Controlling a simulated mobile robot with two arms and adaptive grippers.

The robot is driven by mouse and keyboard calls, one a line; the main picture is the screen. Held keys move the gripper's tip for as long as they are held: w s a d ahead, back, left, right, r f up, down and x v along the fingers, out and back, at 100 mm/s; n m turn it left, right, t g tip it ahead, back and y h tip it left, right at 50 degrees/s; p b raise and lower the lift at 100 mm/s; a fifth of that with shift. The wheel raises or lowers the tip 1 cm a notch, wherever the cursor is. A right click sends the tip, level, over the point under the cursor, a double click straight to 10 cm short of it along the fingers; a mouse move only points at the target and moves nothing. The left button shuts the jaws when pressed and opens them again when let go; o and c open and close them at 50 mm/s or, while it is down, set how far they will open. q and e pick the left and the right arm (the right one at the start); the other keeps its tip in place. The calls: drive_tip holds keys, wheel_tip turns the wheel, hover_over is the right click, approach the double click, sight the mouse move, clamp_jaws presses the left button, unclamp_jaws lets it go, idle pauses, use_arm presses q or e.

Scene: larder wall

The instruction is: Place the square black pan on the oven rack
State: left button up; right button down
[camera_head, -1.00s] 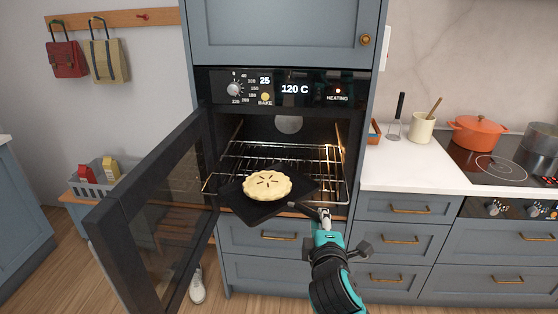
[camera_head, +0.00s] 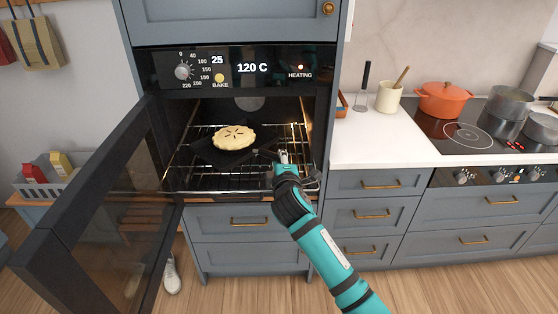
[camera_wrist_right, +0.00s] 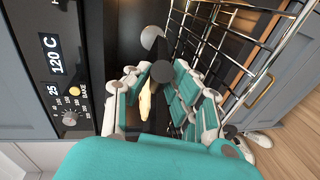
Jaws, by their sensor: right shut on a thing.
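The square black pan (camera_head: 205,152) carries a pale pie (camera_head: 234,138) and is inside the open oven, over the wire oven rack (camera_head: 232,182). The pan looks about level. I cannot tell whether it touches the rack or is just above it. My right gripper (camera_head: 284,160) is shut on the pan's handle at the oven mouth. In the right wrist view the fingers close around the dark handle, the pie (camera_wrist_right: 146,98) shows edge-on beyond them, and the rack wires (camera_wrist_right: 225,45) run beside it. My left gripper is not in view.
The oven door (camera_head: 105,200) stands open to the left. The control panel (camera_head: 235,70) reads 120 C. Drawers (camera_head: 248,222) are below the oven. A white counter (camera_head: 385,140) with a utensil crock (camera_head: 388,98) and a hob with an orange pot (camera_head: 444,101) are at right.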

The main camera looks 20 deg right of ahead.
drive_tip(key=w, duration=0.3)
drive_tip(key=shift+w+d+r, duration=0.1)
drive_tip(key=shift+w+d, duration=0.2)
drive_tip(key=shift+d, duration=0.05)
drive_tip(key=shift+w+f, duration=0.1)
drive_tip(key=shift+f, duration=0.1)
wheel_tip(320, 180, down, 2)
drive_tip(key=shift+f+p, duration=0.15)
drive_tip(key=shift+p, duration=0.2)
drive_tip(key=shift+f, duration=0.5)
drive_tip(key=c, duration=1.4)
unclamp_jaws()
drive_tip(key=shift+f, duration=0.2)
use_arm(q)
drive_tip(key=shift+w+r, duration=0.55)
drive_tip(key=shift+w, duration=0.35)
use_arm(e)
drive_tip(key=shift+o, duration=1.3)
drive_tip(key=shift+r, duration=0.1)
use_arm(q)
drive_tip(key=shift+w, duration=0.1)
use_arm(e)
drive_tip(key=shift+s, duration=0.25)
